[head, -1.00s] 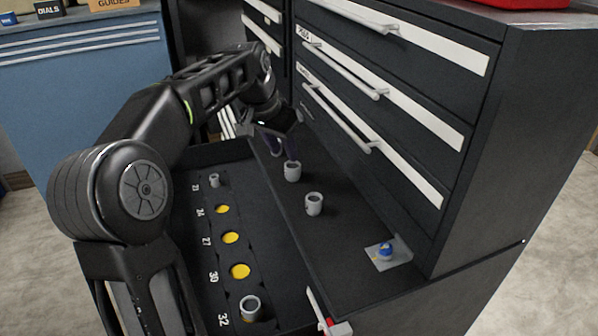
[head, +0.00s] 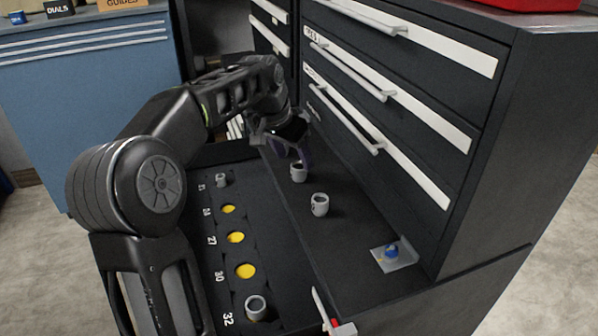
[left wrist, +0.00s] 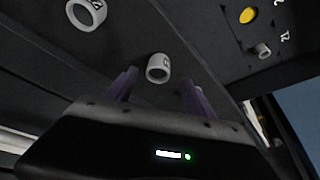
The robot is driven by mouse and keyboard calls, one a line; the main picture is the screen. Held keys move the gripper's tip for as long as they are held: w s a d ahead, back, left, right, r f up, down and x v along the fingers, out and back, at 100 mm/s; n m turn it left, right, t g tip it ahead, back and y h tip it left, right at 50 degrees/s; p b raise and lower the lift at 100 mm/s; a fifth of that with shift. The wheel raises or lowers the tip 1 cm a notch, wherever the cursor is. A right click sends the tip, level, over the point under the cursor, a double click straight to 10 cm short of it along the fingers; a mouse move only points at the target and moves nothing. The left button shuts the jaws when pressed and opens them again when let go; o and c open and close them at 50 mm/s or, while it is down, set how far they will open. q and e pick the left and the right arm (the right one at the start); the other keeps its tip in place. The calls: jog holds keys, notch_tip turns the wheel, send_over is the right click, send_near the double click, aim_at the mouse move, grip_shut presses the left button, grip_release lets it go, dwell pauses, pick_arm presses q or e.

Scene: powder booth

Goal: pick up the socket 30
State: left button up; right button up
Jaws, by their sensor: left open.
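Two loose grey sockets stand on the dark ledge (head: 350,237) beside the drawer. The farther socket (head: 298,173) is by my left gripper (head: 293,152); the nearer socket (head: 320,204) stands clear of it. I cannot read their numbers, so I cannot tell which is socket 30. The yellow recess marked 30 (head: 245,271) is empty. In the left wrist view, a socket (left wrist: 158,68) shows between the open purple fingers, with a gap on both sides. The other, larger-looking socket (left wrist: 86,14) is at the upper left. My right gripper is out of view.
The tray (head: 283,285) holds a small socket (head: 221,180) at 21 and a large socket (head: 255,307) at 32; 24 and 27 are empty. A blue item (head: 392,250) lies on a small plate at right. The cabinet's drawer fronts (head: 400,130) rise behind the ledge.

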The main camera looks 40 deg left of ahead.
aim_at(298, 166)
pick_arm(q)
jog(key=p+x, duration=0.1)
jog(key=x, duration=0.4)
jog(key=shift+d+f, duration=0.15)
jog(key=shift+c, duration=0.2)
dwell(0.3)
grip_shut()
dwell(0.4)
